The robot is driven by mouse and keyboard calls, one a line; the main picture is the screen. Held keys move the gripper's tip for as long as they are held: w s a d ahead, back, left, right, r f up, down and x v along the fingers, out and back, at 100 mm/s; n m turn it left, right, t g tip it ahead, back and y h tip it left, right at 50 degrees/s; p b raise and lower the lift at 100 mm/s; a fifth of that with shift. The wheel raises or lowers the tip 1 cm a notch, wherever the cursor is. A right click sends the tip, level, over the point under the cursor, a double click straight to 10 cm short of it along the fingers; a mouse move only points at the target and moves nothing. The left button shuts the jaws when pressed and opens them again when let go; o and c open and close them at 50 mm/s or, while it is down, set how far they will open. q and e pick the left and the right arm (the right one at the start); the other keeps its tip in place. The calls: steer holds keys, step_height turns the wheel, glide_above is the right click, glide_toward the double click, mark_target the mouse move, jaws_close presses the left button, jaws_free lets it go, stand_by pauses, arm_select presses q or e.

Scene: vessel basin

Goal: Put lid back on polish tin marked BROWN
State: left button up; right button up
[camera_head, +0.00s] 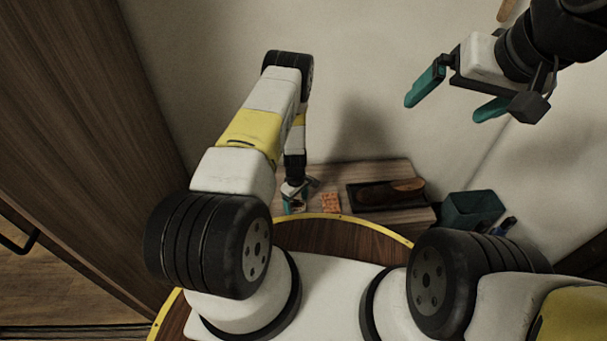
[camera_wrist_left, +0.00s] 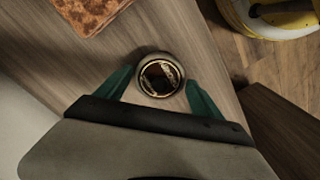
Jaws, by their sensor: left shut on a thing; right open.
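My left gripper (camera_head: 294,205) is low over the left end of a small wooden table (camera_head: 345,174). In the left wrist view its teal fingers (camera_wrist_left: 158,92) are shut on a small round metal piece (camera_wrist_left: 147,57) with a grey outer rim, a gold ring and a dark brown patch in the middle. I cannot tell whether this is the lid, the tin or both together, and no word BROWN is readable. In the head view the gripper mostly hides it. My right gripper (camera_head: 458,98) is open and empty, raised high at the upper right, far from the table.
An orange-brown patterned cloth or pad (camera_head: 331,203) lies just right of the left gripper; it also shows in the left wrist view (camera_wrist_left: 92,12). A dark tray (camera_head: 352,200) holding a brown, elongated object (camera_head: 400,187) is further right. A dark green bin (camera_head: 472,211) stands beyond the table's right end.

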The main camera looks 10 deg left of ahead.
stand_by(0.3)
arm_select(q)
steer(key=o, duration=1.3)
steer(key=shift+o, duration=0.2)
steer(key=shift+r, duration=3.55)
jaws_close()
steer(key=shift+f, duration=0.2)
